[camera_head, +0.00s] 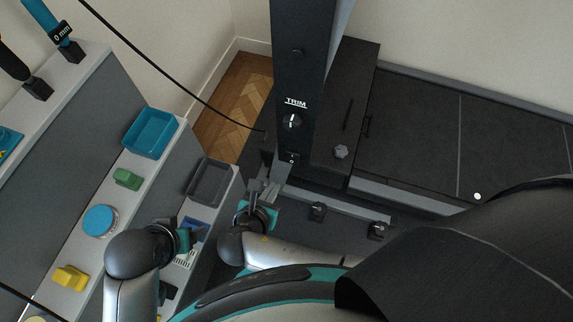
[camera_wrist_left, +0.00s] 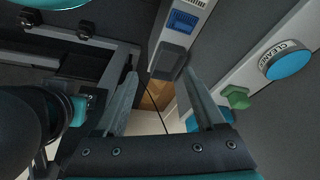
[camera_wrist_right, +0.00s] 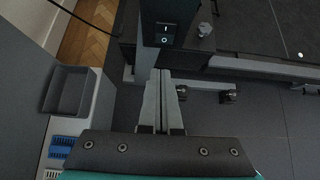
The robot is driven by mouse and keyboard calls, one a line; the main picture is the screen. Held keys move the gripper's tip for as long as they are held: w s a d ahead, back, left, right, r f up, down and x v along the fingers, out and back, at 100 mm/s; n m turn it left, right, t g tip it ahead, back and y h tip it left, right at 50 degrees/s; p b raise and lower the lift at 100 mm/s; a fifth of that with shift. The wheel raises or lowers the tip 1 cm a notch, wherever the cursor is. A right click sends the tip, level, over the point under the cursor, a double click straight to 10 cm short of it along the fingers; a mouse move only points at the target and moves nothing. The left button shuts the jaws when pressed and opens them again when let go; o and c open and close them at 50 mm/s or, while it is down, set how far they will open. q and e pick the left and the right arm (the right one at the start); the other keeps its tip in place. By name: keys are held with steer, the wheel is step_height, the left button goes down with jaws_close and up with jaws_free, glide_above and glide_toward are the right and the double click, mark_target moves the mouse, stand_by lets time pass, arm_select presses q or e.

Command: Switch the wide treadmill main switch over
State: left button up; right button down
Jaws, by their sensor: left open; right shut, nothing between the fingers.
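The treadmill's main switch (camera_head: 292,158) is a small black rocker low on the dark upright column (camera_head: 300,70), below the TRIM knob (camera_head: 291,121). In the right wrist view the switch (camera_wrist_right: 165,33) shows a white bar above and a circle below; which side is pressed in is too small to tell. My right gripper (camera_head: 266,186) is shut and empty, just below the switch; its fingertips (camera_wrist_right: 160,75) appear apart from it. My left gripper (camera_head: 185,227) is open and empty over the shelf side; its spread fingers show in the left wrist view (camera_wrist_left: 161,78).
A stepped shelf on the left holds a teal bin (camera_head: 152,133), a grey bin (camera_head: 209,182), a green block (camera_head: 127,179), a blue round tub (camera_head: 100,221) and a yellow block (camera_head: 70,278). The treadmill deck (camera_head: 420,125) extends right. A black cable hangs behind.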

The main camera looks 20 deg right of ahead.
mark_target(290, 161)
steer(key=b+x, duration=0.2)
steer(key=x, duration=0.2)
steer(key=b+x, duration=0.2)
steer(key=x, duration=0.1)
steer(key=r+b+x, duration=0.1)
steer(key=b+x, duration=0.2)
steer(key=x, duration=0.1)
steer(key=shift+w+d+f, duration=0.2)
steer(key=shift+w+d, duration=0.2)
steer(key=shift+w, duration=0.2)
arm_select(q)
steer(key=w+d+r+t+h, duration=0.5)
steer(key=d+r+t, duration=0.1)
steer(key=d+t, duration=0.4)
steer(key=shift+w+d, duration=0.15)
steer(key=shift+w, duration=0.1)
arm_select(e)
steer(key=shift+w+d, duration=0.2)
steer(key=shift+w, duration=0.05)
